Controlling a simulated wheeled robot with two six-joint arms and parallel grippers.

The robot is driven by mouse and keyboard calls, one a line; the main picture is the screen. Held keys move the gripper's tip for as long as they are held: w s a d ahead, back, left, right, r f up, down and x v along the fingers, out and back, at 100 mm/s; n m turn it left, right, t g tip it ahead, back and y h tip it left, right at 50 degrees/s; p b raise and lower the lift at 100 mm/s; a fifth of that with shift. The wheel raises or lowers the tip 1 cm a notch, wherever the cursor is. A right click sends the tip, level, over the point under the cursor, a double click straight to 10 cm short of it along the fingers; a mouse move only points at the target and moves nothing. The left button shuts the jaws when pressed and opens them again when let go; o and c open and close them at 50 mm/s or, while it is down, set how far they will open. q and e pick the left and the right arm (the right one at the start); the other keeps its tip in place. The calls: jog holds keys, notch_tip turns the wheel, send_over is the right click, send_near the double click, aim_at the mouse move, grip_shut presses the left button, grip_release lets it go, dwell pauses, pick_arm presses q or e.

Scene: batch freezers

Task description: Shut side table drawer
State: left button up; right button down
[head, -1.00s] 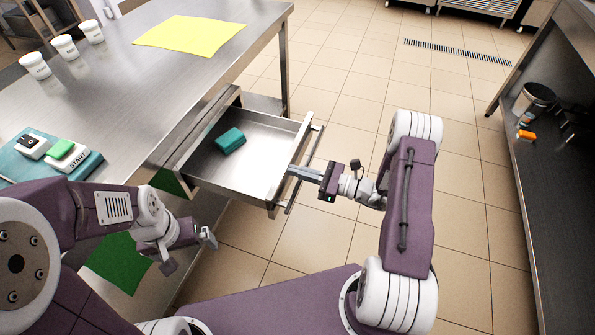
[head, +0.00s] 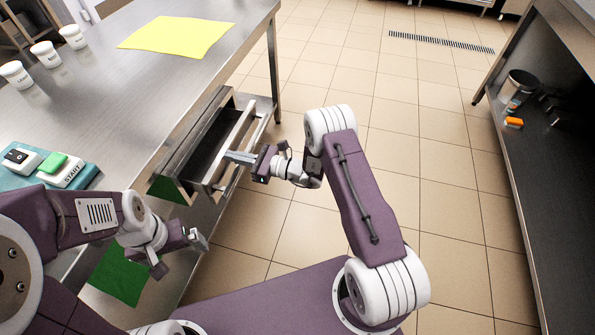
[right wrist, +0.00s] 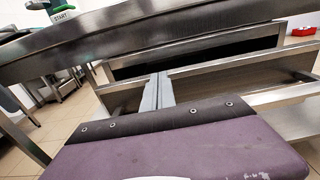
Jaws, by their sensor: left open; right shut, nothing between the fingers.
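The side table drawer (head: 212,148) is a steel drawer under the table's edge, in the head view. It stands partly open, with a narrow dark gap behind its front and a bar handle along the outside. My right gripper (head: 228,157) is shut and empty, its fingertips against or very near the drawer front; the exact contact cannot be told. In the right wrist view the shut fingers (right wrist: 157,92) point at the drawer front (right wrist: 215,82), with the dark gap above it. My left gripper (head: 199,240) is open and empty, low beside the table, apart from the drawer.
The steel table (head: 130,110) carries a yellow sheet (head: 178,36), several white cups (head: 45,54) and a teal mat with a START button box (head: 68,171). A green cloth (head: 120,272) lies below. A dark shelf unit (head: 560,180) stands right; the tiled floor between is clear.

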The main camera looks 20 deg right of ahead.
jog(key=shift+b+x, duration=0.5)
jog(key=shift+x, duration=2.4)
jog(key=shift+d, duration=0.15)
